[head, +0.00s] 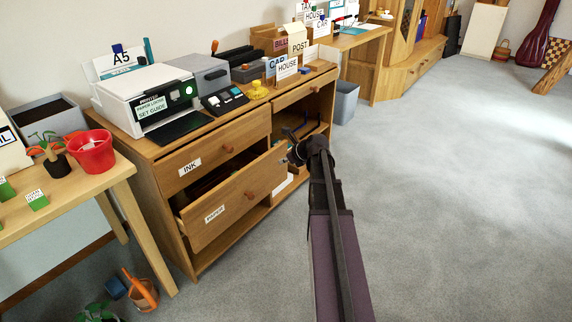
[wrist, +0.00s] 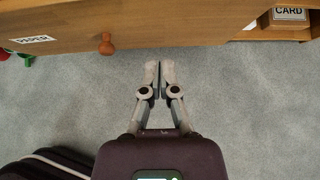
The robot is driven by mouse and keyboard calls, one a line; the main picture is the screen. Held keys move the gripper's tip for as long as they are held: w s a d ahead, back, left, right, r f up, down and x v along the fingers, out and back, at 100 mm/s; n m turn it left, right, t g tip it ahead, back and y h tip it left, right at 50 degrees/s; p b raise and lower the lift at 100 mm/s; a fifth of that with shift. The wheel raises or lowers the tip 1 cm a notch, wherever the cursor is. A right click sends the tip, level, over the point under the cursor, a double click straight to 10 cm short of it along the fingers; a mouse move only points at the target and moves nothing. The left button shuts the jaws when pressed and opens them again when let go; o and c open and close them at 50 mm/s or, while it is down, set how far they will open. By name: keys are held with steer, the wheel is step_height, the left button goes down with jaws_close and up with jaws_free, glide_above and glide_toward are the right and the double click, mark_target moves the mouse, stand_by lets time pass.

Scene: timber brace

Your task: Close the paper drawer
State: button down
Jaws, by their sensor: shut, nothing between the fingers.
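The paper drawer (head: 228,207) in the wooden cabinet stands pulled out in the head view, below the ink drawer (head: 214,152). It has a "PAPER" label and a round brown knob. In the wrist view the drawer front (wrist: 170,25) runs across the top, with its knob (wrist: 106,44) to the left of my gripper. My gripper (wrist: 158,66) is shut and empty, with its fingertips a little short of the drawer front and over the carpet. In the head view my gripper (head: 291,156) is near the drawer's right end, partly hidden by my arm.
A printer (head: 150,98) and other desk items stand on the cabinet top. A wooden table (head: 112,178) with a red pot (head: 91,153) is at the left. An orange watering can (head: 143,291) is on the floor there. The carpet to the right is clear.

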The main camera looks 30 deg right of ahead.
mark_target(263, 162)
steer(key=b+x, duration=0.1)
steer(key=x, duration=0.1)
steer(key=r+b+x, duration=0.1)
steer(key=x, duration=0.2)
steer(key=w+b+x, duration=0.1)
steer(key=x, duration=0.1)
steer(key=shift+w+a, duration=0.5)
steer(key=shift+w, duration=0.3)
